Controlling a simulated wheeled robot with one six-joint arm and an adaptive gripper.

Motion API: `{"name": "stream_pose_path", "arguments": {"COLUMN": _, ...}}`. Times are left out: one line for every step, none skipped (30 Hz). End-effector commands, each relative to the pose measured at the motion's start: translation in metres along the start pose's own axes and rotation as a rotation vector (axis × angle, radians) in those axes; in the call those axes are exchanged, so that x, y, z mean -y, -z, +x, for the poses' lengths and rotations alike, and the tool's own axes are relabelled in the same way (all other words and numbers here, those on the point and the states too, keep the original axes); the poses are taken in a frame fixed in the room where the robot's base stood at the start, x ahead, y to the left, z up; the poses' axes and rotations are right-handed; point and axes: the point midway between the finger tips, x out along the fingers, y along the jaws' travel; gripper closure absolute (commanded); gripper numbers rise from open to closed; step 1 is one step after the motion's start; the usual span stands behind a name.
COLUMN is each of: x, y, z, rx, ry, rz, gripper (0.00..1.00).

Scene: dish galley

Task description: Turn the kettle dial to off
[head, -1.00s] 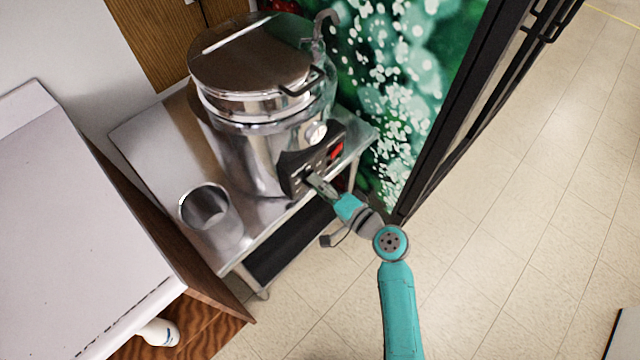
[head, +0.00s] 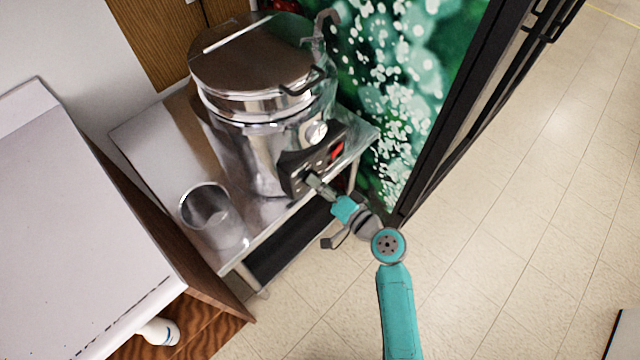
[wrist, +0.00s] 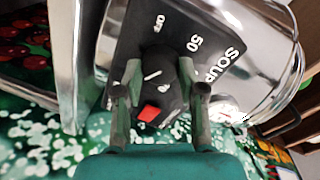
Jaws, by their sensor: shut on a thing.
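The kettle (head: 262,135) is a large shiny steel pot with a lid, standing on a steel table. Its black control panel (head: 298,172) faces my arm. My gripper (head: 312,180) reaches the lower part of this panel in the head view and hides the dial there. In the wrist view my gripper (wrist: 160,88) is shut on the black dial (wrist: 154,62), with one finger on each side. A short slanted white mark shows on the dial. The OFF label (wrist: 158,22) is above it, with 50 and SOUP to the upper right. I cannot tell exactly which label the mark meets.
A white-topped counter (head: 80,200) is at the left. A tall black-framed unit (head: 450,110) stands close right of my arm. Open tiled floor (head: 530,240) lies to the right.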

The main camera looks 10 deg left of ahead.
Motion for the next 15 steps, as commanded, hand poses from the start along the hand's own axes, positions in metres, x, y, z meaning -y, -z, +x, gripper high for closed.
{"name": "stream_pose_path", "arguments": {"x": -0.0001, "y": -0.0007, "z": 0.0001, "rx": 0.002, "ry": 0.000, "rz": -0.001, "gripper": 0.95}}
{"name": "stream_pose_path", "arguments": {"x": -0.0001, "y": -0.0007, "z": 0.0001, "rx": 0.002, "ry": 0.000, "rz": -0.001, "gripper": 0.58}}
{"name": "stream_pose_path", "arguments": {"x": -0.0001, "y": -0.0007, "z": 0.0001, "rx": 0.002, "ry": 0.000, "rz": -0.001, "gripper": 0.48}}
{"name": "stream_pose_path", "arguments": {"x": -0.0001, "y": -0.0006, "z": 0.0001, "rx": 0.002, "ry": 0.000, "rz": 0.000, "gripper": 0.40}}
{"name": "stream_pose_path", "arguments": {"x": -0.0001, "y": -0.0006, "z": 0.0001, "rx": 0.001, "ry": 0.000, "rz": 0.000, "gripper": 0.35}}
{"name": "stream_pose_path", "arguments": {"x": -0.0001, "y": -0.0006, "z": 0.0001, "rx": 0.001, "ry": 0.000, "rz": 0.000, "gripper": 0.35}}
{"name": "stream_pose_path", "arguments": {"x": -0.0001, "y": -0.0005, "z": 0.0000, "rx": 0.001, "ry": 0.000, "rz": 0.000, "gripper": 0.35}}
{"name": "stream_pose_path", "arguments": {"x": -0.0002, "y": -0.0005, "z": 0.0000, "rx": 0.001, "ry": 0.000, "rz": 0.000, "gripper": 0.35}}
{"name": "stream_pose_path", "arguments": {"x": -0.0001, "y": -0.0004, "z": 0.0000, "rx": 0.001, "ry": 0.000, "rz": 0.000, "gripper": 0.35}}
{"name": "stream_pose_path", "arguments": {"x": -0.0001, "y": -0.0004, "z": 0.0000, "rx": 0.001, "ry": 0.000, "rz": 0.000, "gripper": 0.35}}
{"name": "stream_pose_path", "arguments": {"x": -0.0001, "y": -0.0004, "z": 0.0000, "rx": 0.001, "ry": 0.000, "rz": 0.000, "gripper": 0.35}}
{"name": "stream_pose_path", "arguments": {"x": -0.0001, "y": -0.0003, "z": 0.0000, "rx": 0.001, "ry": 0.000, "rz": 0.000, "gripper": 0.35}}
{"name": "stream_pose_path", "arguments": {"x": -0.0002, "y": -0.0003, "z": -0.0001, "rx": 0.001, "ry": 0.000, "rz": 0.000, "gripper": 0.35}}
{"name": "stream_pose_path", "arguments": {"x": -0.0002, "y": -0.0003, "z": -0.0006, "rx": 0.001, "ry": 0.000, "rz": 0.001, "gripper": 0.35}}
{"name": "stream_pose_path", "arguments": {"x": -0.0004, "y": -0.0003, "z": -0.0019, "rx": 0.000, "ry": -0.001, "rz": 0.001, "gripper": 0.35}}
